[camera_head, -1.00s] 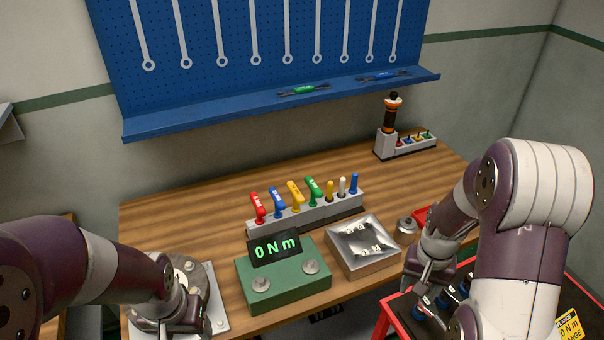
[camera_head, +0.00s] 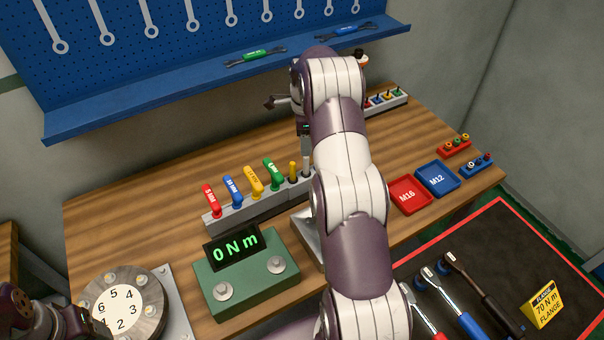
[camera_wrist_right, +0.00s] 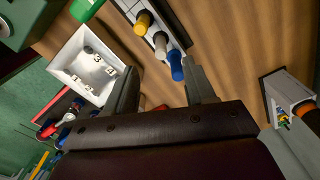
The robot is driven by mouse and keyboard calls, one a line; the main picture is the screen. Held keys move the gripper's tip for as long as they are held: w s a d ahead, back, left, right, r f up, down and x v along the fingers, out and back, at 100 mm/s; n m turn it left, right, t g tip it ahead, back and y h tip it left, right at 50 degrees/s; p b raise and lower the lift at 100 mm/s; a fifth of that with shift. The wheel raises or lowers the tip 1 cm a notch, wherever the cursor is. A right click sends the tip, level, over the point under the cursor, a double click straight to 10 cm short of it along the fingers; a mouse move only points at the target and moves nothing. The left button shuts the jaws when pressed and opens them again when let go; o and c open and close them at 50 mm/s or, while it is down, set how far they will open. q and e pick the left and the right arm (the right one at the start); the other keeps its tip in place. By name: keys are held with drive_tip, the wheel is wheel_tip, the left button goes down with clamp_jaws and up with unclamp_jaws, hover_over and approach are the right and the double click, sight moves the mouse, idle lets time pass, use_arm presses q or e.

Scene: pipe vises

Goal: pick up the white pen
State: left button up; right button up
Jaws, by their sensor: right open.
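The white pen (camera_wrist_right: 160,42) stands in the grey rack (camera_wrist_right: 160,8), between the yellow pen (camera_wrist_right: 143,20) and the blue pen (camera_wrist_right: 176,65) in the right wrist view. My right gripper (camera_wrist_right: 160,68) is open, with its fingers apart above the rack's pen end. The blue pen's top shows between the fingertips, and the white pen is just beyond it. In the head view my right gripper (camera_head: 305,150) is over the right end of the rack, and my arm hides part of this area. My left gripper (camera_head: 88,322) is partly visible at the bottom left, its fingers unclear.
Colored hex-key handles (camera_head: 245,183) stand left of the pens. A green torque display (camera_head: 240,270) and a numbered flange (camera_head: 125,305) are in front. Red (camera_head: 407,195) and blue (camera_head: 437,178) trays lie right of my arm. The blue tool shelf (camera_head: 220,80) is behind.

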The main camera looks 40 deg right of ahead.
drive_tip(key=b, duration=0.2)
hover_over(306, 173)
drive_tip(key=w, duration=0.2)
drive_tip(key=f, duration=0.5)
drive_tip(key=shift+d+f, duration=0.2)
drive_tip(key=shift+d, duration=0.1)
drive_tip(key=f+p, duration=0.1)
drive_tip(key=s+f+p, duration=0.1)
drive_tip(key=f, duration=0.1)
drive_tip(key=f+p, duration=0.1)
drive_tip(key=shift+s+a+f, duration=0.1)
drive_tip(key=shift+s+f, duration=0.15)
drive_tip(key=shift+s, duration=0.05)
drive_tip(key=shift+f, duration=0.4)
drive_tip(key=shift+w+f, duration=0.2)
drive_tip(key=shift+w, duration=0.1)
drive_tip(key=shift+s+r, duration=0.1)
drive_tip(key=c, duration=0.9)
use_arm(q)
drive_tip(key=shift+w+d+f, duration=0.1)
drive_tip(key=shift+w+f, duration=0.25)
drive_tip(key=shift+f, duration=0.25)
use_arm(e)
drive_tip(key=shift+s, duration=0.1)
clamp_jaws()
